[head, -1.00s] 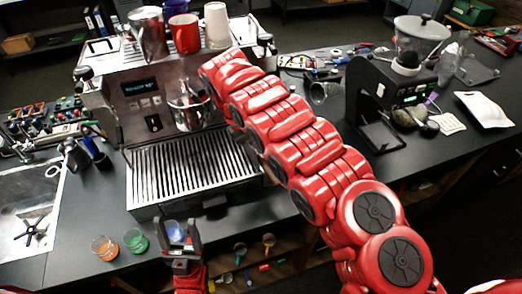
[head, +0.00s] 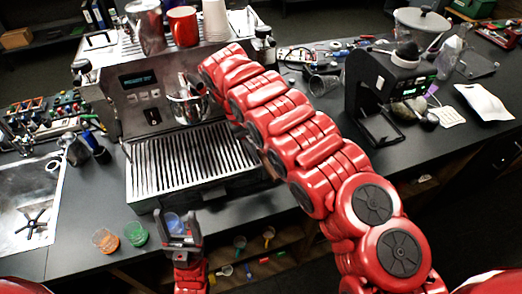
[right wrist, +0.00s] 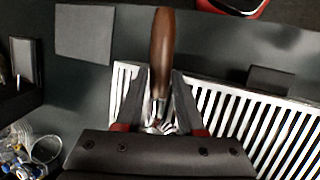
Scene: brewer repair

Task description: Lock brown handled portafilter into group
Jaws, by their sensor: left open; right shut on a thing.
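The brown-handled portafilter (right wrist: 162,55) shows in the right wrist view, its wooden handle pointing up and away over the machine's front. My right gripper (right wrist: 158,108) is shut on it near the metal neck. The portafilter's head is hidden below the gripper body, so I cannot tell how it sits in the group. In the head view, my red right arm reaches to the espresso machine (head: 117,112); its gripper is hidden behind the arm. Shiny chrome metal (head: 185,108) shows at the group area. My left gripper (head: 181,222) is open, in front of the drip tray.
The slatted drip tray (head: 185,160) lies below the group. A blue cup shows between my left fingers; orange (head: 105,240) and green (head: 136,233) cups stand beside it. A red mug (head: 183,25) is on top of the machine. A grinder (head: 385,90) stands right.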

